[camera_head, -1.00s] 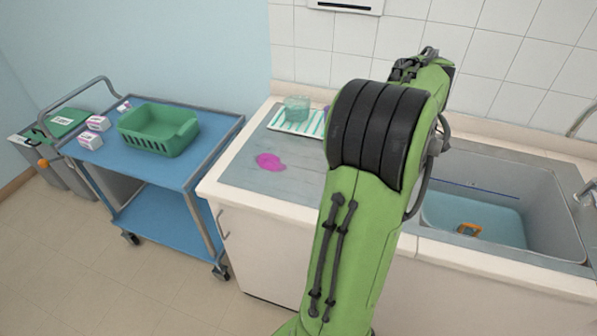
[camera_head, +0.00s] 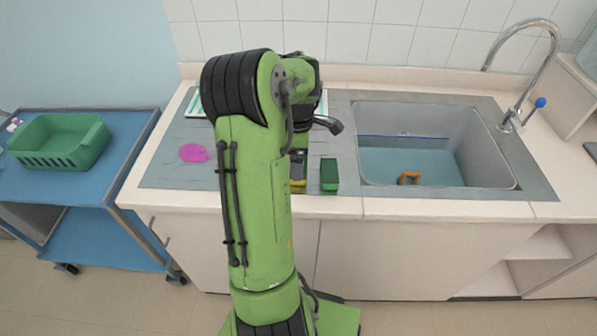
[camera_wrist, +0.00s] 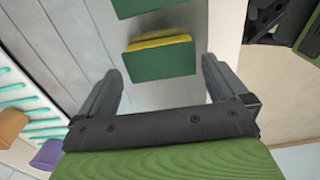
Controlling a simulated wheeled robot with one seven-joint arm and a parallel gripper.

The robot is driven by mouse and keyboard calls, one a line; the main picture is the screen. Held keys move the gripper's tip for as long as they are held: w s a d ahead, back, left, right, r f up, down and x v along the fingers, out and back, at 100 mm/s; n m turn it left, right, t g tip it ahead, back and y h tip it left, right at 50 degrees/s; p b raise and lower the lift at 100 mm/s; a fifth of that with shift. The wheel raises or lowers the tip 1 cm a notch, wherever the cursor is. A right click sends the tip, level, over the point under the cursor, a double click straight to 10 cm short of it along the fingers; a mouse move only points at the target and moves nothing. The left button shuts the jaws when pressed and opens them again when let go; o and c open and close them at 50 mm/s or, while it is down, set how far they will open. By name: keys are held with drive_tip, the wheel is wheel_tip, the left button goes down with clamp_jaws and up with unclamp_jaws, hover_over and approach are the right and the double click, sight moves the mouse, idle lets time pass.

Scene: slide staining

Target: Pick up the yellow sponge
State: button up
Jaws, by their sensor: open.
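The yellow sponge has a dark green side. In the wrist view the sponge (camera_wrist: 161,58) lies beyond my fingertips, roughly in line with the gap between them. In the head view only a small yellow part of the sponge (camera_head: 298,183) shows, beside my arm near the counter's front edge. My gripper (camera_wrist: 162,70) is open and empty, one finger to each side of the gap. In the head view my arm largely hides the gripper. I cannot tell its exact height above the sponge.
A green block (camera_head: 329,175) stands close to the right of the sponge. A sink (camera_head: 430,130) holding an orange object (camera_head: 409,178) is further right. A pink stain (camera_head: 194,153) marks the steel top at left. A blue cart (camera_head: 25,187) with a green basket (camera_head: 60,143) stands left.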

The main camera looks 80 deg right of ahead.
wheel_tip(320, 180, down, 4)
drive_tip(key=shift+r+b, duration=0.1)
drive_tip(key=shift+b, duration=0.2)
drive_tip(key=shift+r, duration=0.1)
drive_tip(key=c, duration=0.6)
wheel_tip(320, 180, up, 10)
drive_tip(key=shift+r+p, duration=0.1)
drive_tip(key=shift+p, duration=1.1)
drive_tip(key=shift+c, duration=0.2)
drive_tip(key=o, duration=0.4)
drive_tip(key=shift+s, duration=0.1)
drive_tip(key=c, duration=0.3)
